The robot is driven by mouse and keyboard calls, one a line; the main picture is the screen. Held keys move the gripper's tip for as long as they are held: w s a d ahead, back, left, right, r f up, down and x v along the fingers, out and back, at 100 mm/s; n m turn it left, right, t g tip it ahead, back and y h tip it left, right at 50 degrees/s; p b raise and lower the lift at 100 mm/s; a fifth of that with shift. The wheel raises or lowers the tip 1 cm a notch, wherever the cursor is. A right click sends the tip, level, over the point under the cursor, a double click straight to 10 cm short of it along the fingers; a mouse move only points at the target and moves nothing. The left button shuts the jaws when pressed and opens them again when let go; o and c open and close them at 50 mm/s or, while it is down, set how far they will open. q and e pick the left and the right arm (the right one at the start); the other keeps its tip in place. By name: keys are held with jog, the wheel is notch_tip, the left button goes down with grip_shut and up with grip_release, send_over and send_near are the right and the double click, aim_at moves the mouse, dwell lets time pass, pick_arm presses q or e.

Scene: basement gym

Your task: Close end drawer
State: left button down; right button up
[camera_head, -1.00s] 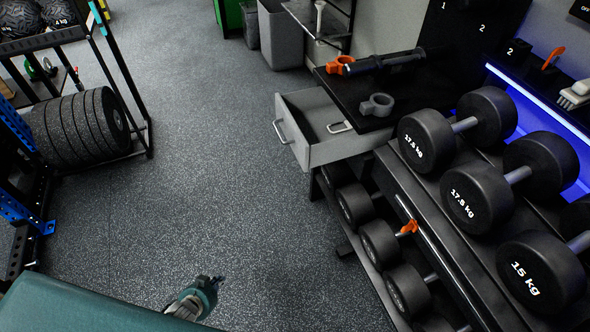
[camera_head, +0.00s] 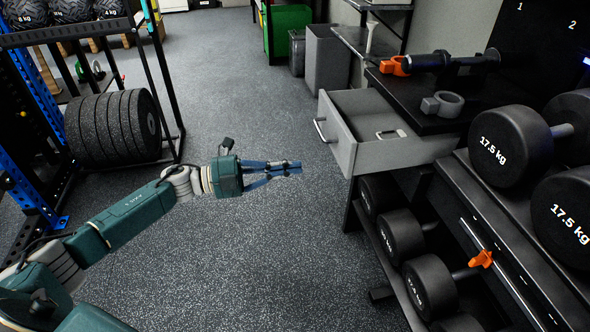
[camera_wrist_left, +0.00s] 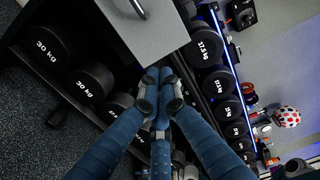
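The grey end drawer (camera_head: 388,153) stands pulled out from under the black bench top, its inside visible from above. Its silver handle (camera_head: 320,131) is on the front, facing left. My left gripper (camera_head: 299,168) reaches in from the left with its blue fingers together and nothing between them. Its tips are left of the drawer front, with a gap in the head view. In the left wrist view the drawer (camera_wrist_left: 150,32) fills the top middle, just beyond the closed fingertips (camera_wrist_left: 160,84); contact cannot be judged there. My right gripper is not in view.
The black bench top (camera_head: 420,112) holds a grey ring-shaped clamp (camera_head: 443,104) and an orange-ended bar (camera_head: 430,64). A dumbbell rack (camera_head: 470,230) stands right, below and beside the drawer. Weight plates (camera_head: 112,127) are on the left. The floor between is clear.

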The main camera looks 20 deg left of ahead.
aim_at(346, 160)
pick_arm(q)
jog(key=x, duration=1.1)
jog(key=shift+w, duration=0.15)
